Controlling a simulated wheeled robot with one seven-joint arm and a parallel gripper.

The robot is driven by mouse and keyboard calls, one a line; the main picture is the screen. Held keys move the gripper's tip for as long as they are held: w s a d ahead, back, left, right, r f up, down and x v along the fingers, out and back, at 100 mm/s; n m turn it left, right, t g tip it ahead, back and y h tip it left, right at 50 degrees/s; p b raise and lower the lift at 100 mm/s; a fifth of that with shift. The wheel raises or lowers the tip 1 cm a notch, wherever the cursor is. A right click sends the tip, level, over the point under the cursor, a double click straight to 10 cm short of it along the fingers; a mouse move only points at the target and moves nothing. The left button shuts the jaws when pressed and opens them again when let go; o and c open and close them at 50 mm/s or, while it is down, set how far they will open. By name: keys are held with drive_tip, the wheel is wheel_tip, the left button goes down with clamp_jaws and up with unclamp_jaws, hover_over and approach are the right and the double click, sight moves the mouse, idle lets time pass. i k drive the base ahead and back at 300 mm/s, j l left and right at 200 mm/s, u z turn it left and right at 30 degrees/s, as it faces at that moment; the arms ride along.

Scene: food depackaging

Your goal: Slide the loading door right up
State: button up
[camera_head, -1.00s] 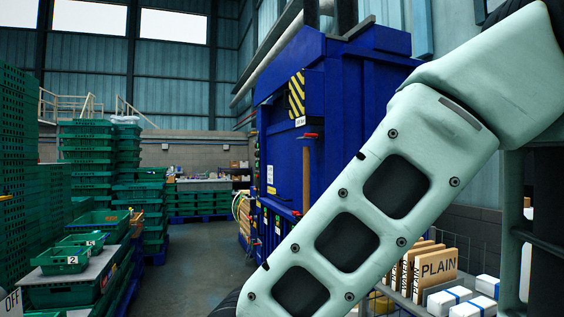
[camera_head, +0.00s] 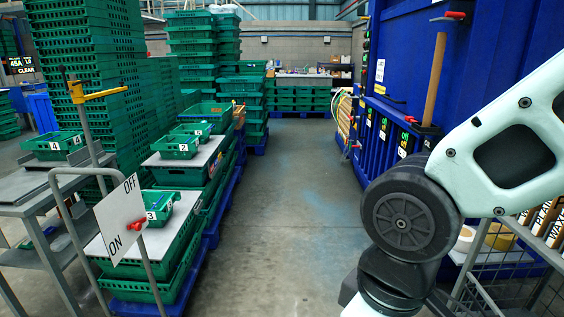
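The big blue machine (camera_head: 400,60) stands on the right, cut off by the top and right picture edges. A wooden bar (camera_head: 435,80) stands upright on its front. A red handle (camera_head: 450,15) is near the bar's top and another red part (camera_head: 410,119) is near its foot. I cannot tell which panel is the loading door or how far up it is. My arm crosses the lower right in front of the machine, hiding part of its lower front. My gripper is out of the picture.
A sign reading ON and OFF with a red lever (camera_head: 137,224) stands at the left front. Stacked green crates (camera_head: 85,100) and numbered trays (camera_head: 178,146) line the left. A wire cart (camera_head: 500,268) is at the lower right. The floor aisle (camera_head: 290,200) between is clear.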

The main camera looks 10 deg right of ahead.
sight(407, 41)
drive_tip(key=i+z, duration=0.4)
drive_tip(key=i, duration=3)
drive_tip(key=i+j+z, duration=0.1)
drive_tip(key=i, duration=1.4)
